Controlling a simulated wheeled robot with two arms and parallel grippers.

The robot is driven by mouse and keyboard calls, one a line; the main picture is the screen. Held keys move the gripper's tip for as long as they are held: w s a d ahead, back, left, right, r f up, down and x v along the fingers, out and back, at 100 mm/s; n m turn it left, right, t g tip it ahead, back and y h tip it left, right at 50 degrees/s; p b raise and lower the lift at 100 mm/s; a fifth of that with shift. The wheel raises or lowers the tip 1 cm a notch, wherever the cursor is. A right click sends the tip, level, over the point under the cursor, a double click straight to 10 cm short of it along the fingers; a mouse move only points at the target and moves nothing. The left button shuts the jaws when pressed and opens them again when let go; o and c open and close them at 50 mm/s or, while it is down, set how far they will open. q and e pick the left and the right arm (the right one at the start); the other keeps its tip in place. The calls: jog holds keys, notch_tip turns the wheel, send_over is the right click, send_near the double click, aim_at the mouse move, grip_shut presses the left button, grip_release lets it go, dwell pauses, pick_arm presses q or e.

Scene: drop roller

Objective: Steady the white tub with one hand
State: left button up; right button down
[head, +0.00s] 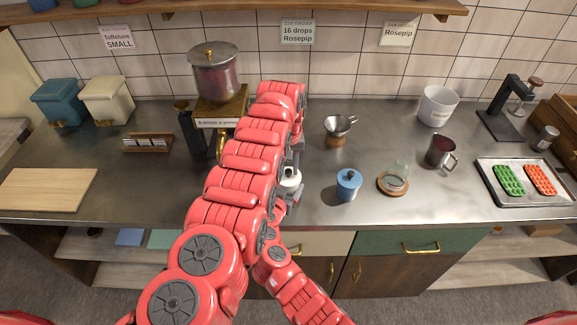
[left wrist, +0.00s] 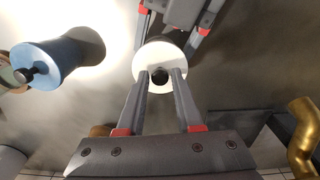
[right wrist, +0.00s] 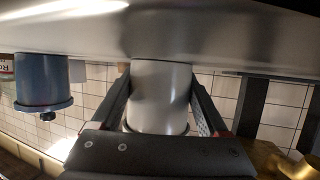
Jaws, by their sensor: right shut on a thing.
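The white tub (head: 290,178) stands on the metal counter near its front edge, partly hidden by my arms in the head view. In the left wrist view its white lid (left wrist: 147,63) with a dark knob shows from above. My left gripper (left wrist: 160,76) is over the lid, its two fingers apart on either side of the knob. In the right wrist view, which is upside down, the tub (right wrist: 160,95) sits between the fingers of my right gripper (right wrist: 160,78), which is shut on its sides.
A blue lidded tub (head: 348,185) stands to the right, near a glass on a wooden coaster (head: 393,188). A metal mug (head: 440,152) and a tray of moulds (head: 520,196) are further right. A brass-based dispenser (head: 215,80) stands behind my left arm.

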aim_at(289, 170)
pick_arm(q)
grip_shut()
jog(key=shift+r, duration=0.2)
dwell(0.6)
jog(key=shift+r, duration=0.95)
notch_tip(289, 170, up, 4)
jog(key=shift+r, duration=0.1)
pick_arm(e)
grip_release()
dwell(0.3)
